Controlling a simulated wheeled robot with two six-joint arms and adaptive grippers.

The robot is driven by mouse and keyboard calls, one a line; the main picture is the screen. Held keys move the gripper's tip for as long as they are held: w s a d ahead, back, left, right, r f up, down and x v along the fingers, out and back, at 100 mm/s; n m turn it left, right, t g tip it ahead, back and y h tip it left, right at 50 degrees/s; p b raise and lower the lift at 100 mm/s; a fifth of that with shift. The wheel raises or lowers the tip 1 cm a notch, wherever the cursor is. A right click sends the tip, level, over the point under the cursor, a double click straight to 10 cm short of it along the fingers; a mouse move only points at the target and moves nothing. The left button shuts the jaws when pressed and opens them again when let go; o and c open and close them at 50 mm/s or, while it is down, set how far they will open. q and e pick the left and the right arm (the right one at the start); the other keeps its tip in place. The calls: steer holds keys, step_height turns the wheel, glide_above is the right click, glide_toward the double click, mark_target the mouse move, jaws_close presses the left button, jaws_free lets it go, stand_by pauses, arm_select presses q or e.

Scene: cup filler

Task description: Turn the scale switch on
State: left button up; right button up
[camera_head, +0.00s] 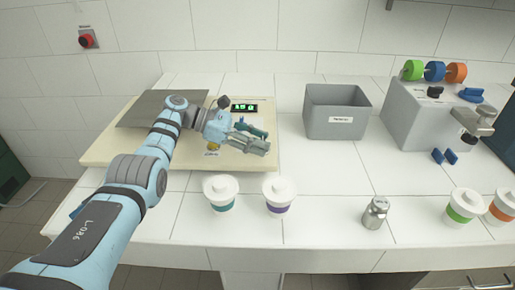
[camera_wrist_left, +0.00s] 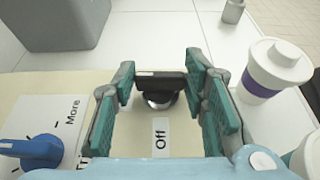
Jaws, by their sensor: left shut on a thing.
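The scale (camera_head: 95,152) is a cream base with a grey plate (camera_head: 150,108) on top, at the left of the counter. Its small black display (camera_head: 243,107) shows green digits. My left gripper (camera_head: 256,138) is over the scale's right part and covers the switch in the head view. In the left wrist view, the black switch knob (camera_wrist_left: 160,84) sits between the teal finger pads of that gripper (camera_wrist_left: 160,76), which is shut on it. An "Off" label (camera_wrist_left: 160,138) lies on the near side of the knob. My right gripper is not in view.
A blue knob (camera_wrist_left: 30,147) sits beside a "More" label. Two lidded white cups (camera_head: 221,192) (camera_head: 278,194) stand in front of the scale. A grey bin (camera_head: 334,118), a metal weight (camera_head: 375,212) and a grey machine (camera_head: 425,115) stand to the right.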

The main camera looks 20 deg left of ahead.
arm_select(q)
steer(key=shift+f, duration=0.15)
steer(key=o, duration=1.2)
steer(key=shift+c, duration=0.2)
steer(key=shift+r, duration=0.35)
step_height(320, 180, up, 9)
steer(key=shift+r, duration=0.2)
